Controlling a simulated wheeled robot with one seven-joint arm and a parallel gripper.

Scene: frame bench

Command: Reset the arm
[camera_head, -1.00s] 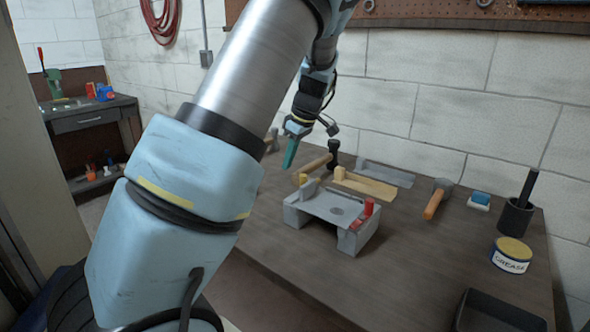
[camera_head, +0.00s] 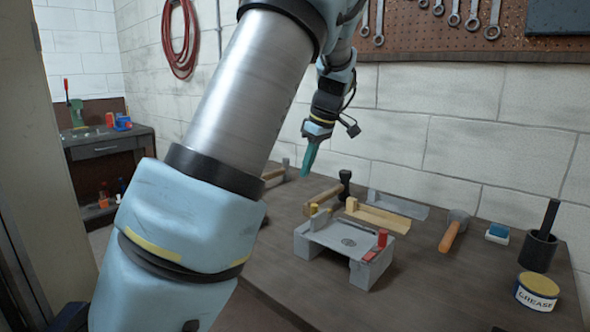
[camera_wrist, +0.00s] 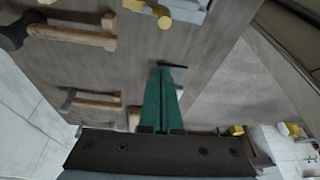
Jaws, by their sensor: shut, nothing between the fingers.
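My gripper (camera_head: 307,172) hangs above the far left part of the bench, its green fingers pointing down. In the wrist view the green fingers (camera_wrist: 162,78) lie together, shut, with nothing held. In the head view my arm crosses the left and middle of the picture and hides part of the bench behind it. The fingertips are apart from the tools on the bench.
A pegboard (camera_head: 420,35) with wrenches hangs behind. A side table (camera_head: 105,145) stands at left.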

